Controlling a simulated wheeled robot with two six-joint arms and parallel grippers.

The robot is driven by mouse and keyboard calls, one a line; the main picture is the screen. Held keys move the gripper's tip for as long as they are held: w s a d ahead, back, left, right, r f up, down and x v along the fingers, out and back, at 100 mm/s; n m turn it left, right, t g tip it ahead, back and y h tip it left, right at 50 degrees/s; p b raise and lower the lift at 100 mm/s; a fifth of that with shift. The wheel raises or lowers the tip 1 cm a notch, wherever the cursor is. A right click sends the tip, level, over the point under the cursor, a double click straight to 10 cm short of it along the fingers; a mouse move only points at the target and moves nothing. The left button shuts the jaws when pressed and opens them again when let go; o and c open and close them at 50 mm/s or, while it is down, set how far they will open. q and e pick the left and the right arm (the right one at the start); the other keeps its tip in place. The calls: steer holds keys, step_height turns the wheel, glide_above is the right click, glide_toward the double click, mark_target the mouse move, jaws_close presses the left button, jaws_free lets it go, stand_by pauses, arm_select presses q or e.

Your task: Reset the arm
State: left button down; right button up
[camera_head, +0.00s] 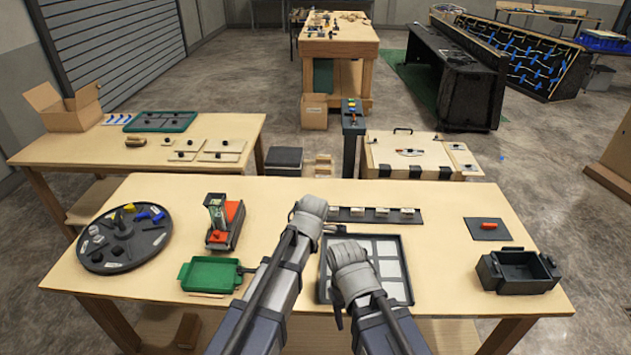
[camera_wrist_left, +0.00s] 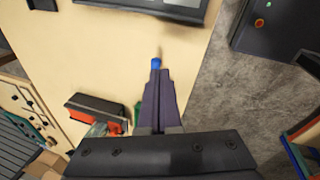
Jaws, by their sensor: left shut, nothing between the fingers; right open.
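My left arm reaches in over the middle of the front table (camera_head: 455,270), its wrist above the near side of the dark strip with white blocks (camera_head: 380,215). In the left wrist view my left gripper (camera_wrist_left: 158,80) is shut, its dark fingers together. A small blue piece (camera_wrist_left: 156,62) shows at the fingertips; whether it touches them I cannot tell. My right gripper (camera_head: 350,258) is above the black tray with white panels (camera_head: 408,270), open, its fingers mostly hidden by the wrist.
A round dark turntable (camera_head: 125,250) with small parts, a red and black device (camera_head: 227,225) and a green bin (camera_head: 210,274) stand at left. A dark mat with an orange piece (camera_head: 488,228) and a black bin (camera_head: 518,272) are at right.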

arm_select(q)
steer(key=shift+s, duration=0.1)
steer(key=s+a+m+g+h, duration=0.1)
steer(key=s+a+m, duration=0.45)
steer(key=m, duration=0.45)
steer(key=s+a+m+g, duration=0.1)
steer(key=s+a+m, duration=0.5)
steer(key=m, duration=0.4)
steer(key=s+d+f+m+b, duration=0.3)
steer(key=s+d, duration=0.4)
steer(key=d, duration=0.4)
steer(key=shift+d+f+m+g+y, duration=0.2)
steer(key=shift+d+m+g+y, duration=0.15)
steer(key=shift+m, duration=0.35)
